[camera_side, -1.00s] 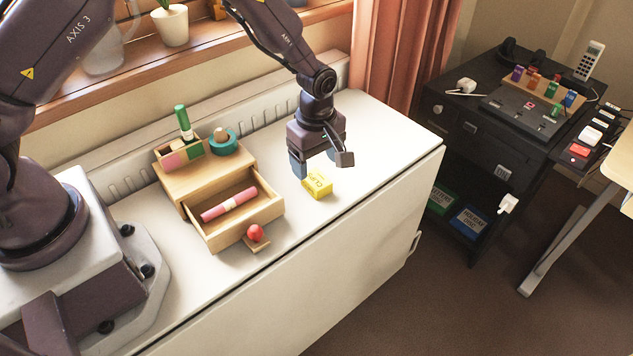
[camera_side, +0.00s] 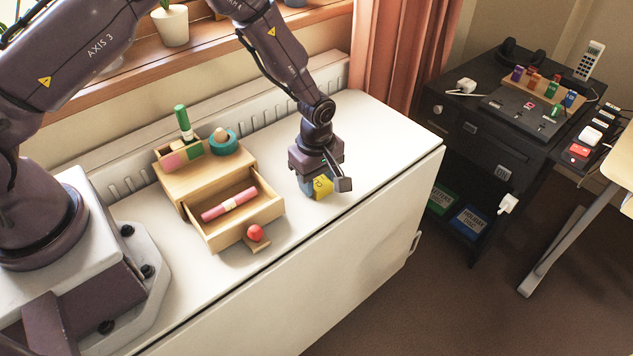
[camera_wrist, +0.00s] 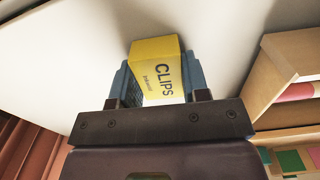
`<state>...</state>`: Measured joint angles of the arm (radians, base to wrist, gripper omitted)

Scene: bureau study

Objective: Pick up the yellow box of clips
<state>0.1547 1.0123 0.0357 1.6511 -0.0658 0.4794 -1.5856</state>
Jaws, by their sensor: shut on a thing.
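The yellow box of clips (camera_side: 321,187) is on the white top, to the right of the small wooden drawer unit. My gripper (camera_side: 322,186) is lowered over it and shut on it. In the wrist view the box (camera_wrist: 157,68), printed "CLIPS", sits between the two blue-grey fingers of my gripper (camera_wrist: 155,84). The fingers hide part of the box in the side view. I cannot tell whether the box's underside touches the surface.
The wooden drawer unit (camera_side: 209,171) stands to the left with its drawer open, a pink roll (camera_side: 229,204) inside. A red ball (camera_side: 255,232) is at the drawer's front. The white top (camera_side: 385,130) is clear to the right.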

